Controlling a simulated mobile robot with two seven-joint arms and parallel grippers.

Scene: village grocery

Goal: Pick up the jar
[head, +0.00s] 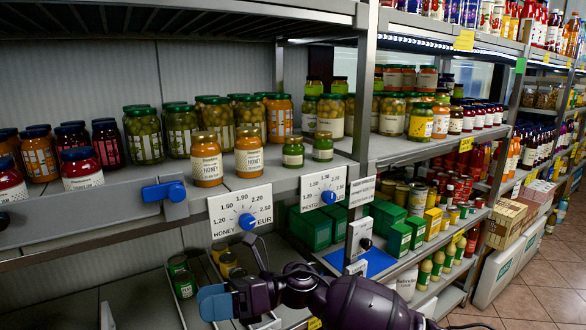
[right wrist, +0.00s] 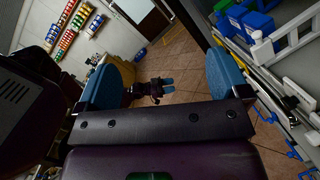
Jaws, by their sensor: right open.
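Many jars stand on the shelf in the head view, and I cannot tell which one the task means. Two orange honey jars (head: 206,160) (head: 249,155) with gold lids stand at the front edge. Two small green pesto jars (head: 293,152) (head: 323,147) stand right of them. Dark red jars (head: 82,170) stand at the far left. My right gripper (head: 231,271) is low in front of the shelf, below the honey price tag, apart from all jars. In the right wrist view it (right wrist: 163,65) is open and empty. A small dark shape with blue tips (right wrist: 156,88) there may be my left gripper.
Price tags with blue dials (head: 240,211) (head: 323,189) and a blue clamp (head: 165,191) stick out along the shelf edge. Taller jars of pickles (head: 143,135) fill the row behind. A metal post (head: 361,95) divides the bays. Green boxes (head: 312,228) sit on the lower shelf.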

